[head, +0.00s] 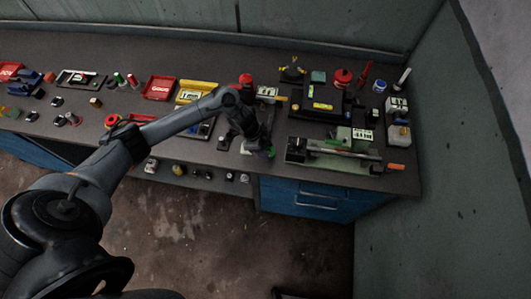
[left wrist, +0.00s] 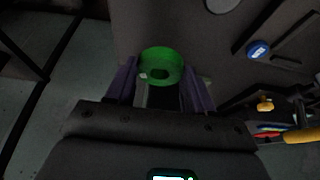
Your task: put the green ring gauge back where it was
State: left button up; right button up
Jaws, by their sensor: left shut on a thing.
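The green ring gauge (head: 271,152) shows in the head view as a small green spot at the tip of my left gripper (head: 264,148), near the bench's front edge. In the left wrist view the green ring gauge (left wrist: 161,58) sits between the two purple fingers of my left gripper (left wrist: 161,74), which is shut on it. The wrist partly hides the ring in the head view, and I cannot tell whether the ring touches the bench. My right gripper is in neither view.
A green-grey bench device (head: 330,152) with a long bar stands just right of the gripper. Behind it is a black device (head: 325,103). A red tray (head: 159,88) and a yellow tray (head: 197,90) lie left. Several small dark parts line the front edge.

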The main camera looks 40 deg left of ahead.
pick_arm(q)
notch_tip(320, 180, down, 4)
jog(key=shift+d+r, duration=0.1)
jog(key=shift+r, duration=0.05)
dwell(0.3)
jog(key=shift+f, duration=0.2)
jog(key=o, duration=1.1)
jog(key=shift+o, duration=0.2)
jog(key=shift+r, duration=0.15)
